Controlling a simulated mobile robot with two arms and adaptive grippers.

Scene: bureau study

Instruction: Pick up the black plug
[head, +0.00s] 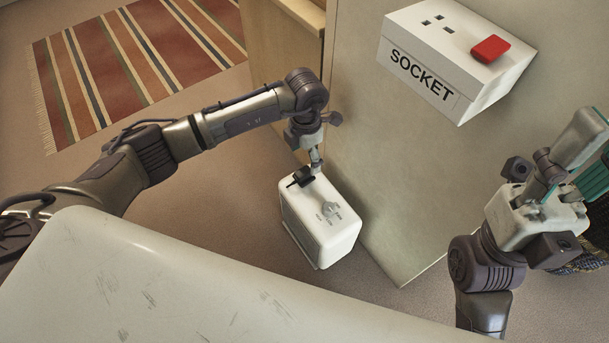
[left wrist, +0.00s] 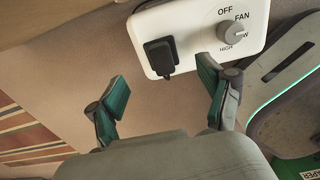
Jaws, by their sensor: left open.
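The black plug (head: 303,176) lies on top of a white fan heater (head: 318,234), near its back left edge. In the left wrist view the plug (left wrist: 160,58) shows as a black block with a short dark piece sticking out, beside the heater's grey dial. My left gripper (left wrist: 163,82) is open, one teal-padded finger on each side of the plug's line, with nothing between them. In the head view my left gripper (head: 316,160) is just above and behind the plug, partly hidden by its own wrist. My right gripper (head: 588,150) is at the right edge, partly cut off.
A white box marked SOCKET (head: 450,75) with a red switch is on the panel (head: 400,170) right of the heater. A pale scratched surface (head: 180,290) fills the front. A striped rug (head: 135,65) lies at the back left. Carpet is clear left of the heater.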

